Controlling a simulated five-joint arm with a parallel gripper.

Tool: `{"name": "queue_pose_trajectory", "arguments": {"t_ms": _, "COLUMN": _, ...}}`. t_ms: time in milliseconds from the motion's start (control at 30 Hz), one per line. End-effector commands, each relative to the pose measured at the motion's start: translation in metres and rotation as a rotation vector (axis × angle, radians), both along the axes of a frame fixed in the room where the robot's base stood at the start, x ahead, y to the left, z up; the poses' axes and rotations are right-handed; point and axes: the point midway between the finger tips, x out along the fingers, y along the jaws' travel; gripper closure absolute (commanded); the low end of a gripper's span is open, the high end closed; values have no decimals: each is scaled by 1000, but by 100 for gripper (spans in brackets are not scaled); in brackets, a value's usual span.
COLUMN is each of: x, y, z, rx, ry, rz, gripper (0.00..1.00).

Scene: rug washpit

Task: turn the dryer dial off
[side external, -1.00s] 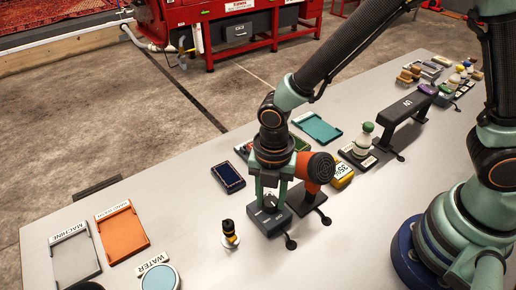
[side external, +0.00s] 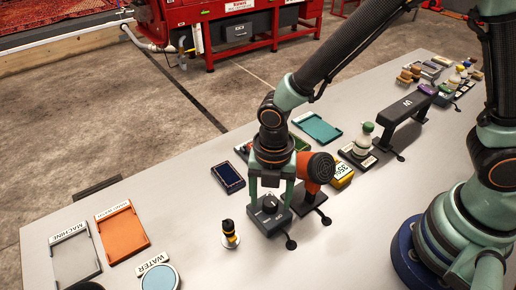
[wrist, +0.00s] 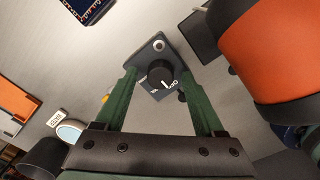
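The dryer dial (side external: 270,203) is a black round knob on a dark grey box (side external: 262,217). In the wrist view the dial (wrist: 159,74) has a white mark toward its lower right edge, by two small labels that I cannot read surely. My gripper (side external: 270,198) is above the box with its fingers spread to either side of the dial. In the wrist view my gripper (wrist: 161,72) is open and its fingers look clear of the knob. The orange dryer (side external: 316,171) stands on a dark stand just right of the box.
A small black and yellow item (side external: 229,232) stands left of the box. A dark blue framed tray (side external: 228,177) lies behind it. A yellow display block (side external: 341,175) and a white-green bottle (side external: 363,139) are to the right. Bare table lies in front.

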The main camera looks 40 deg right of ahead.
Motion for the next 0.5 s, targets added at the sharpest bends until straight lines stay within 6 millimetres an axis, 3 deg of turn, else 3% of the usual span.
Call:
{"name": "queue_pose_trajectory", "arguments": {"t_ms": 267, "x": 1, "y": 0, "z": 9, "rx": 1, "ry": -1, "rz": -1, "gripper": 29}}
{"name": "queue_pose_trajectory", "arguments": {"t_ms": 500, "x": 1, "y": 1, "z": 51, "rx": 4, "ry": -6, "rz": -1, "gripper": 29}}
